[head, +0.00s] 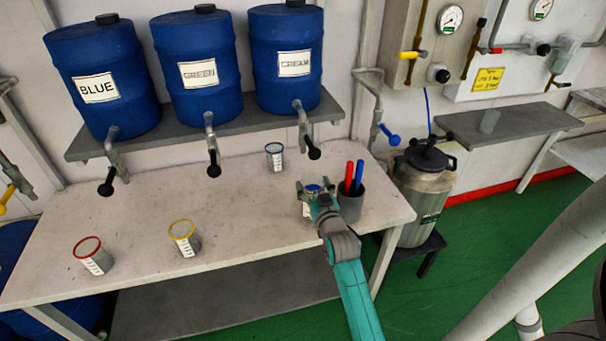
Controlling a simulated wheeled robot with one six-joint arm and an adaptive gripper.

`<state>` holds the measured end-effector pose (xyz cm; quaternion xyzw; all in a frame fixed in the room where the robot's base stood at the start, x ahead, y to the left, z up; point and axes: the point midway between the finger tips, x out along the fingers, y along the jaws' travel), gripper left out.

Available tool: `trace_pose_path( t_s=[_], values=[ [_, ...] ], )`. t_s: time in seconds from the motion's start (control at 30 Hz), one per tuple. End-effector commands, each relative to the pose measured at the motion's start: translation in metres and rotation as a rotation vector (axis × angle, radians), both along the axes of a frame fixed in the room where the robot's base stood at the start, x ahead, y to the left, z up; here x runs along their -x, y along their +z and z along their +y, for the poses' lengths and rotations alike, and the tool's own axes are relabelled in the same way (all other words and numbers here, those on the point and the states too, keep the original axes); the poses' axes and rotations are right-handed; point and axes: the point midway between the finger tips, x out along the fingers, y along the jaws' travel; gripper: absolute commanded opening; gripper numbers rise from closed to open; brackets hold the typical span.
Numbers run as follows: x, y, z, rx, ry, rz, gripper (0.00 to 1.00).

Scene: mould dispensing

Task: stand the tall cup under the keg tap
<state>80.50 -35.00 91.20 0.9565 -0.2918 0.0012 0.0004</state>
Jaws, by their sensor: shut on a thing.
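My gripper (319,196) is over the right part of the table, shut on a cup with a blue top (316,188). The gripper hides most of this cup, so its height and whether it touches the table are unclear. A pale label (306,209) shows at its left side. A cup with a dark blue rim (275,161) stands farther back. The blue kegs marked BLUE (97,88), GREEN (198,74) and CREAM (294,64) have black-handled taps; the CREAM tap (302,122) is nearest my gripper. A steel keg (424,188) stands at right.
A red-rimmed cup (93,257) and a yellow-rimmed cup (185,239) stand on the table (240,210) at left. A grey holder (351,206) with red and blue pens stands close right of my gripper. A blue-handled tap (388,134) hangs behind. The table's middle is clear.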

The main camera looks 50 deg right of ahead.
Motion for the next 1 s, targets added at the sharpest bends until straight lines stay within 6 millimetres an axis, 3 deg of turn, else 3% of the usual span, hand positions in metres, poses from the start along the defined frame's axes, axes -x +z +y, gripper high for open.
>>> trace_pose_path(
  t_s=[0.4,0.77,1.0],
  values=[
    [-0.071,0.002,-0.048,0.002,0.000,-0.002,0.05],
    [-0.092,0.002,-0.062,0.002,0.000,-0.002,0.05],
    [-0.090,-0.032,-0.060,0.001,0.000,-0.002,0.05]
  ],
)
